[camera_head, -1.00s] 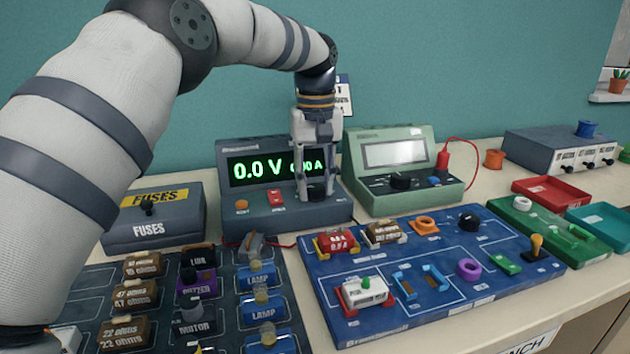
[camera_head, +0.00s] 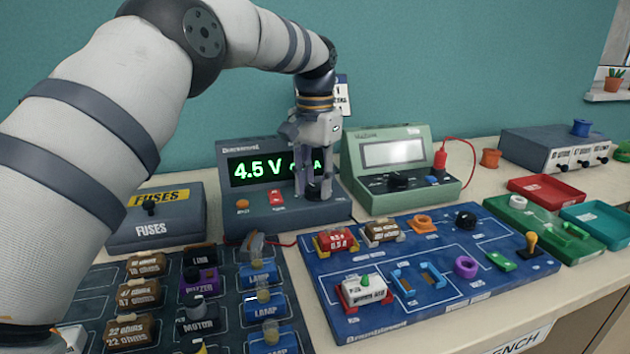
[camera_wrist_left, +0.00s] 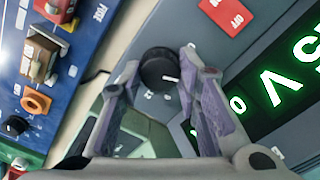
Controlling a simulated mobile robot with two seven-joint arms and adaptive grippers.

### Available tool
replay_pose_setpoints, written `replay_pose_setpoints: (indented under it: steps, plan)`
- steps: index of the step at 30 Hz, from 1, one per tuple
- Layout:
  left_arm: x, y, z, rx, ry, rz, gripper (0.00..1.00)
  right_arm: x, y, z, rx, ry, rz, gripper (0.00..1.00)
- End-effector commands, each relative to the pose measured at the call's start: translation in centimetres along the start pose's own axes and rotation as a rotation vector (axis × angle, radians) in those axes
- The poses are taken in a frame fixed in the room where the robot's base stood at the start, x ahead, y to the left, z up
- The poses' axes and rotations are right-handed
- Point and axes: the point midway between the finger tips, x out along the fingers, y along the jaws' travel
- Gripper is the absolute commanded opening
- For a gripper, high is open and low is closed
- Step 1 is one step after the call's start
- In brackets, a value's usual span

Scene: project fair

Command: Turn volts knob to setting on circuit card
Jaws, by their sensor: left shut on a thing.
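The power supply (camera_head: 232,207) stands at the back with a lit green display (camera_head: 258,169) reading 4.5 V; its amps reading is partly hidden behind my gripper. My left gripper (camera_head: 314,192) is at the front panel, pointing down, shut on the black volts knob. In the left wrist view the knob (camera_wrist_left: 158,68) sits between the two fingers, with a white pointer line on it. The circuit card with the setting cannot be made out; a small poster (camera_head: 343,95) on the wall behind the arm is mostly hidden. My right gripper is not in view.
A green meter (camera_head: 365,190) with a red lead stands close to the right of the supply. A blue circuit board (camera_head: 330,270) lies in front, and a dark parts tray (camera_head: 228,300) with several components is at front left. A fuses box (camera_head: 160,228) stands left.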

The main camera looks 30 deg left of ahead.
Motion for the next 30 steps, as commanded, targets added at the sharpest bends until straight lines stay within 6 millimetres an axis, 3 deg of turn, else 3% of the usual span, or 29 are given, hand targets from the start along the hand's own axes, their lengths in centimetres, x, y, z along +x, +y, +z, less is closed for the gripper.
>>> replay_pose_setpoints:
  steps: [9, 25, 26, 28, 30]
  plan:
    - [0.30, -0.02, 0.13, 0.106, -0.009, 0.001, 0.02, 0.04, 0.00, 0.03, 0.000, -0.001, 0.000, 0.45]
    - [0.37, -0.02, 0.15, 0.127, -0.010, 0.001, 0.02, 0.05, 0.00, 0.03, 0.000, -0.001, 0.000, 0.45]
    - [0.37, -0.02, 0.16, 0.127, -0.010, 0.001, 0.33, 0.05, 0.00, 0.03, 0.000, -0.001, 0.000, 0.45]
    - [0.35, -0.02, 0.14, 0.127, -0.009, 0.001, 0.48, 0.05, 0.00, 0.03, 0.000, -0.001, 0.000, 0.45]
    - [0.30, -0.02, 0.11, 0.127, -0.008, 0.001, 0.51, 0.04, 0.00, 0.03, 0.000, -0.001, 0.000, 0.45]
